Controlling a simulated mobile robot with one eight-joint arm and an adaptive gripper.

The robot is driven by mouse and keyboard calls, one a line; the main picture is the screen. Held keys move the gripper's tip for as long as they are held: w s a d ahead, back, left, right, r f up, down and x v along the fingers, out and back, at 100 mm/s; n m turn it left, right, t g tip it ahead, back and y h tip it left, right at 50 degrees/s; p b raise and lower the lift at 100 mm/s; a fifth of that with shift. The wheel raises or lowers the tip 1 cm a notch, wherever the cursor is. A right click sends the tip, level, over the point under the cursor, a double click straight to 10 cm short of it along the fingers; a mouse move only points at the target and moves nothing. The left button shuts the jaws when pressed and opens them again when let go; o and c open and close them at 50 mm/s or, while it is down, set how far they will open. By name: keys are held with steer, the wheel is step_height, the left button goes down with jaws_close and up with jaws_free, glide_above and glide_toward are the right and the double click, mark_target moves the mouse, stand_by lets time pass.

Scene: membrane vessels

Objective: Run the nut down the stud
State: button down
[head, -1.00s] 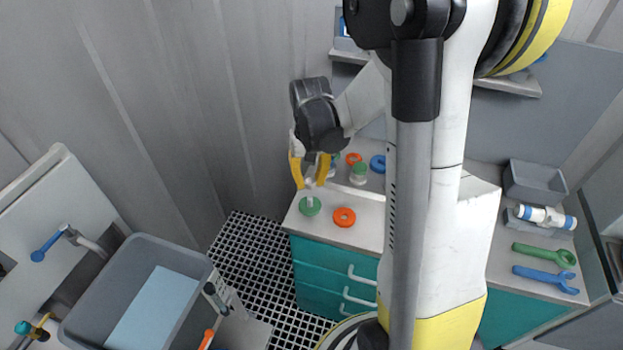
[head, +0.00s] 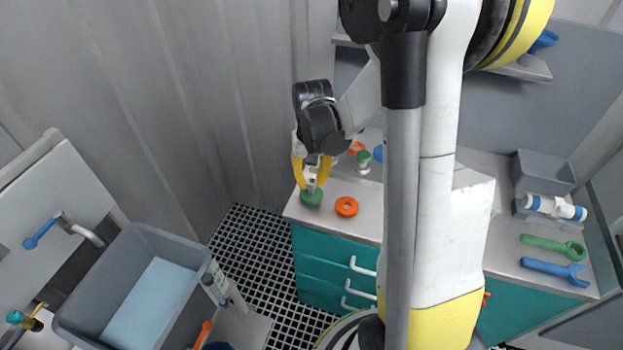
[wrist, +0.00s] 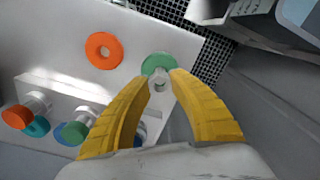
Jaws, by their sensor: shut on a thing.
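My gripper (head: 311,186) points down at the near left of the bench top, with its yellow fingers closed around a small grey nut (wrist: 160,84). A green disc (head: 311,197) lies on the bench just below the fingertips; it also shows in the wrist view (wrist: 158,63). The stud on this disc is mostly hidden by the fingers and the nut. I cannot tell whether the nut is threaded on it or only touches its top.
An orange ring (head: 346,206) lies right of the green disc. Behind stand capped fittings, one with a green cap (head: 363,157). A grey bin (head: 541,173), a white-and-blue vessel (head: 552,207), a green wrench (head: 552,246) and a blue wrench (head: 555,271) are at the right.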

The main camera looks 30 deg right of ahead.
steer(key=shift+f+b, duration=1.2)
steer(key=shift+f, duration=0.25)
steer(key=m, duration=0.4)
steer(key=shift+m, duration=0.3)
steer(key=m+b, duration=0.1)
steer(key=m, duration=1.3)
steer(key=shift+b, duration=0.4)
steer(key=c, duration=1.2)
jaws_free()
steer(key=shift+m, duration=0.3)
steer(key=shift+r, duration=0.1)
